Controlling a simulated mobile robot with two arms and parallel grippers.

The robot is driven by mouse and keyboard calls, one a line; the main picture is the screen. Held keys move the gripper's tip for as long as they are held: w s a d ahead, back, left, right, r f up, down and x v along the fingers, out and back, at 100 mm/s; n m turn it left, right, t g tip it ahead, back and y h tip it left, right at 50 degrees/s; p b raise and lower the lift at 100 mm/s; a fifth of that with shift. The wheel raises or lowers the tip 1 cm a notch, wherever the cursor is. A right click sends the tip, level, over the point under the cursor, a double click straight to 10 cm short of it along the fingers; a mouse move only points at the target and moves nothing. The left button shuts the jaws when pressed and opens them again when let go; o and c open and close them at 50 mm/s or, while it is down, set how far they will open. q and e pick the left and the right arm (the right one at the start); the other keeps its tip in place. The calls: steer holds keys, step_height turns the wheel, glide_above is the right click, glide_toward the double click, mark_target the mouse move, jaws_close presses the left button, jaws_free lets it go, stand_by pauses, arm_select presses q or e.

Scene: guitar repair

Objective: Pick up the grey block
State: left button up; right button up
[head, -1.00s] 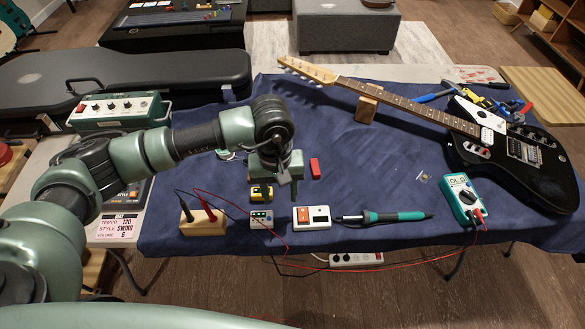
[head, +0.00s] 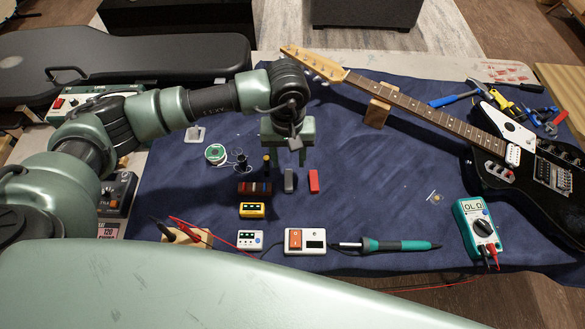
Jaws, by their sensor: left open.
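The grey block (head: 289,181) lies on the blue cloth, between a dark brown-red block on its left and a red block (head: 314,181) on its right. It stands apart from the red block. My left gripper (head: 287,158) is above and slightly behind the grey block in the picture, pointing down. Its jaws are open and nothing is held between them. The grey block is fully visible. My right gripper is not in view.
The brown-red block (head: 255,188) and a yellow box (head: 252,210) are close by. A solder spool (head: 216,154) lies left. A white box with a red switch (head: 305,241) and a soldering iron (head: 390,245) lie in front. The guitar (head: 520,170) is right; the middle cloth is clear.

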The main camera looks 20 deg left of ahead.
mark_target(288, 177)
arm_select(q)
steer(key=f, duration=0.1)
steer(key=s+f+p, duration=0.1)
steer(key=shift+s+f, duration=0.15)
steer(key=shift+f, duration=0.15)
steer(key=f, duration=0.2)
steer(key=f+p, duration=0.1)
steer(key=shift+w+d+f, duration=0.1)
steer(key=shift+w+f, duration=0.15)
steer(key=shift+f, duration=0.3)
jaws_close()
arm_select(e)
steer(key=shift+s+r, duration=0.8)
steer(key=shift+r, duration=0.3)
